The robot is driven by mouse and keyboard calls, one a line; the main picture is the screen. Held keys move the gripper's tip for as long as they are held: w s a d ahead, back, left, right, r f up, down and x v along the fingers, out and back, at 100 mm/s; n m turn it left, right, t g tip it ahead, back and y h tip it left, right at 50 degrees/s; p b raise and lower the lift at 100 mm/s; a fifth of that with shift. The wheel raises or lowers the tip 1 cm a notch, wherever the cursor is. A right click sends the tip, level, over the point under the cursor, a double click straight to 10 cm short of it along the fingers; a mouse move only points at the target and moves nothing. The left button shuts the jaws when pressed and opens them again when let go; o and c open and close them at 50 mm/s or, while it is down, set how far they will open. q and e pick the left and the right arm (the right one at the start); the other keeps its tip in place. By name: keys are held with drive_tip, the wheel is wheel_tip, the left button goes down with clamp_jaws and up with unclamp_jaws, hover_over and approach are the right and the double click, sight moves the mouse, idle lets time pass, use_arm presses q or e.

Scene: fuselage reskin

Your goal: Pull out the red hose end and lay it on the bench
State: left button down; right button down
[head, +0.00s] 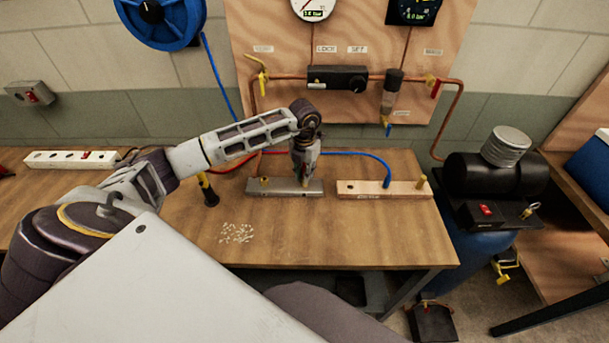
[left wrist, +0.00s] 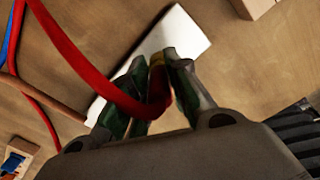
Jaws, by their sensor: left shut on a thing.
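My left gripper (head: 305,180) points down over the grey metal block (head: 262,190) on the bench (head: 330,240). In the left wrist view, the fingers of my left gripper (left wrist: 155,88) are shut on the red hose end (left wrist: 157,80), near its brass-coloured fitting. The red hose (left wrist: 75,58) bends away to the upper left there. In the head view, the red hose (head: 228,167) runs behind my arm. The pale metal block (left wrist: 185,40) lies beneath the fingers. I cannot tell whether the fitting is in the block or just above it. My right gripper is out of view.
A wooden block (head: 355,189) with the blue hose (head: 365,157) in it stands to the right. A black and yellow tool (head: 208,190) stands left of the metal block. Small pale bits (head: 237,233) lie in front. The front right of the bench is clear.

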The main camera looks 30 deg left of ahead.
sight(304, 167)
use_arm(q)
drive_tip(key=shift+r+p, duration=0.65)
drive_tip(key=shift+r, duration=0.65)
idle(0.7)
drive_tip(key=shift+r+p, duration=0.7)
drive_tip(key=shift+r, duration=0.7)
drive_tip(key=shift+w, duration=0.15)
